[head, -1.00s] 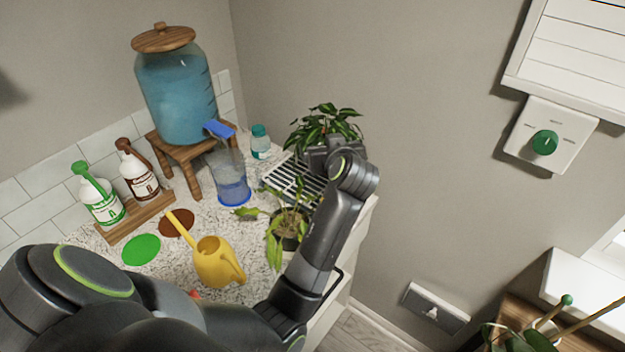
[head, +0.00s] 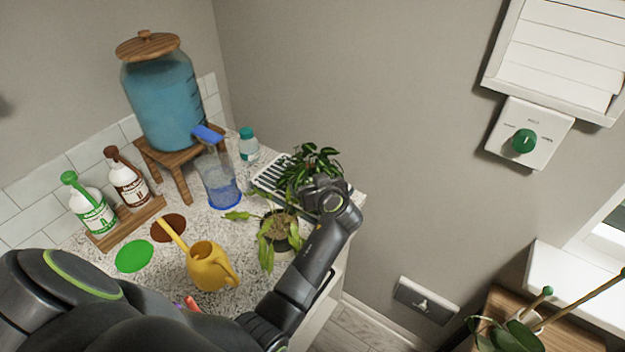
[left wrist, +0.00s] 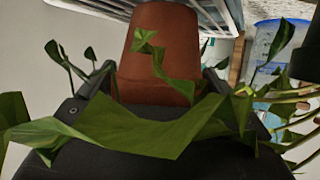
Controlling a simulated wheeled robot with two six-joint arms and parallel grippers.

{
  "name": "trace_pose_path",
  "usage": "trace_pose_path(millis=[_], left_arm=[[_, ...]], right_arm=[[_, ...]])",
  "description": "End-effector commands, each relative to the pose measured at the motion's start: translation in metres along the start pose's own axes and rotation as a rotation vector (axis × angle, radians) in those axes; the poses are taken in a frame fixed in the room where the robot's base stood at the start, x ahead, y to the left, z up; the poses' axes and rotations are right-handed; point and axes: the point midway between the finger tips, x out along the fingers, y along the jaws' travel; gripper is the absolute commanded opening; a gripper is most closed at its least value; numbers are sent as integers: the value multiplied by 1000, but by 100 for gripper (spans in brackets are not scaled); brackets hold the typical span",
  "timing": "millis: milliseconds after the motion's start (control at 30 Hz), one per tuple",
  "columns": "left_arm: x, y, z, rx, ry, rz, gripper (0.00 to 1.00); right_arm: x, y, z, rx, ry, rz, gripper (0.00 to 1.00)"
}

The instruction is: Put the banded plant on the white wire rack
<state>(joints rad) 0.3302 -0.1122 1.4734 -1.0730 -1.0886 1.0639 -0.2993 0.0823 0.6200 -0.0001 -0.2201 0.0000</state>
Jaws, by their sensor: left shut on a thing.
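My left gripper (head: 318,188) is shut on a leafy plant (head: 308,164) in a terracotta pot, which shows in the left wrist view (left wrist: 165,50). No band can be made out on the pot; leaves cover part of it. In the head view the plant is over the right part of the white wire rack (head: 268,177), its pot hidden by leaves and gripper. I cannot tell whether the pot touches the rack. My right gripper is not in view.
A drooping plant (head: 279,228) in a dark pot stands just in front of the rack, beside my arm. A wall rises behind.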

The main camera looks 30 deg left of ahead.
Motion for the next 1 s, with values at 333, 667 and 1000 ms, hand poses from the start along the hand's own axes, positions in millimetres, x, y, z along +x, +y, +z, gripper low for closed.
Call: trace_pose_path(millis=[333,667,1000], left_arm=[[2,0,2,-3,4,1,50],[2,0,4,-1,1,0,100],[0,0,-4,1,1,3,100]], right_arm=[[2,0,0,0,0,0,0],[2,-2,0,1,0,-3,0],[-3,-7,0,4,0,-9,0]])
